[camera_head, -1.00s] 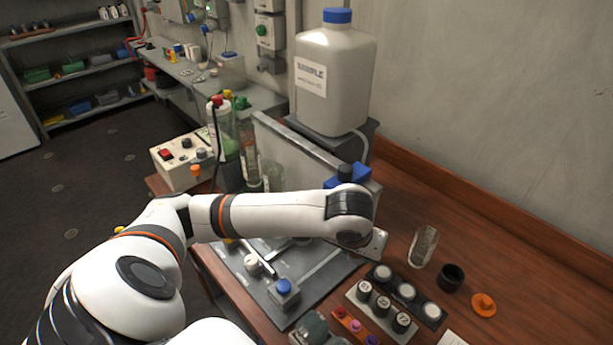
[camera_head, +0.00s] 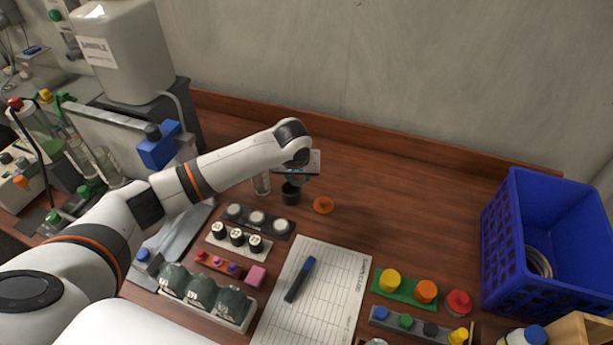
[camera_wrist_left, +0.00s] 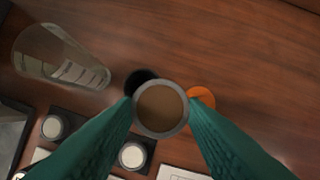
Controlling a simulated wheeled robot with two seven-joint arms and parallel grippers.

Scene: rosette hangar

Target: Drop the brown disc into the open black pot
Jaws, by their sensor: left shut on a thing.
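In the left wrist view the brown disc (camera_wrist_left: 160,107), with a pale grey rim, sits between the teal fingers of my left gripper (camera_wrist_left: 161,108), which is shut on it. The open black pot (camera_wrist_left: 138,80) lies below and just beyond the disc, partly hidden by it. In the head view my left gripper (camera_head: 299,179) is above and close beside the black pot (camera_head: 291,193) on the wooden table. I cannot make out the disc clearly there. My right gripper is not in view.
An orange lid (camera_head: 323,205) lies right of the pot, and a clear glass (camera_head: 262,183) stands left of it. A rack with white-topped pieces (camera_head: 257,218) is in front. A blue crate (camera_head: 545,240) stands far right. The table behind the lid is clear.

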